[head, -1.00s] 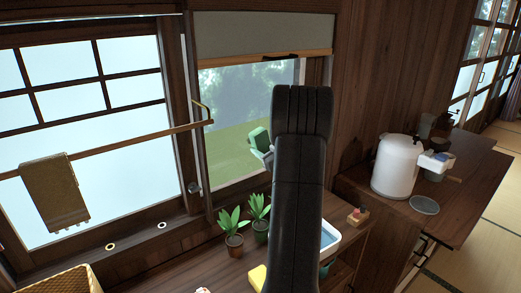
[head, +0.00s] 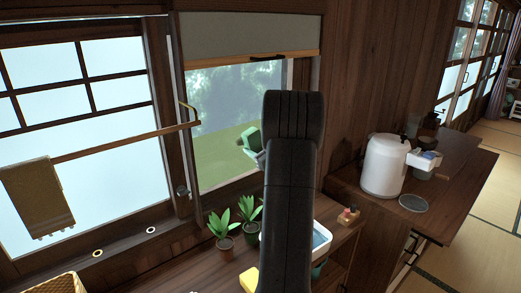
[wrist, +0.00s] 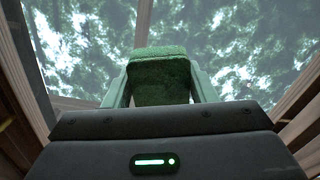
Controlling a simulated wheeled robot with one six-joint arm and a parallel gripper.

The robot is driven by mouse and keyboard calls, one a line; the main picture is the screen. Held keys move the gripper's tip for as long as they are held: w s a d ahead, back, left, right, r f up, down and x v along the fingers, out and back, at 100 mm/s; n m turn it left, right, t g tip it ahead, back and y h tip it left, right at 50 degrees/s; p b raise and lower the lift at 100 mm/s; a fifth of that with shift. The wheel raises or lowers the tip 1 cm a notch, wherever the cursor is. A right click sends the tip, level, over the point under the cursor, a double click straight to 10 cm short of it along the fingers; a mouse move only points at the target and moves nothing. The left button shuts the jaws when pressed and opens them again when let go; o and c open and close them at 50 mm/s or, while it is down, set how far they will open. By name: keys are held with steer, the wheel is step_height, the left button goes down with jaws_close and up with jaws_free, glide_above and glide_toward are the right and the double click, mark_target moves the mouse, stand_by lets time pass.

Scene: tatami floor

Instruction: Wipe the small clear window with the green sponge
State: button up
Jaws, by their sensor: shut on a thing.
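The green sponge (wrist: 160,75) is held between the two fingers of my gripper (wrist: 160,92) in the wrist view. In the head view the sponge (head: 249,138) shows just left of my dark arm, in front of the small clear window (head: 220,100). My arm hides the right part of that window and most of my gripper. In the wrist view the pane (wrist: 80,45) fills the background, with trees seen through it. I cannot tell whether the sponge touches the glass.
A rolled blind (head: 250,38) covers the window's top. A wooden rail (head: 130,143) with a brown towel (head: 38,198) crosses the left window. Potted plants (head: 222,228), a yellow block (head: 249,279) and a basin (head: 321,240) sit below. A white pot (head: 384,165) stands on the right counter.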

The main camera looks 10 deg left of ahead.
mark_target(238, 149)
steer(key=shift+s+a+b, duration=1.3)
steer(key=shift+s+a, duration=0.8)
steer(key=shift+a, duration=0.05)
steer(key=shift+d, duration=0.1)
steer(key=shift+b+v, duration=0.3)
steer(key=shift+v, duration=2.65)
steer(key=v, duration=0.3)
steer(key=shift+w, duration=0.1)
steer(key=shift+b+x, duration=0.5)
steer(key=shift+x, duration=2.9)
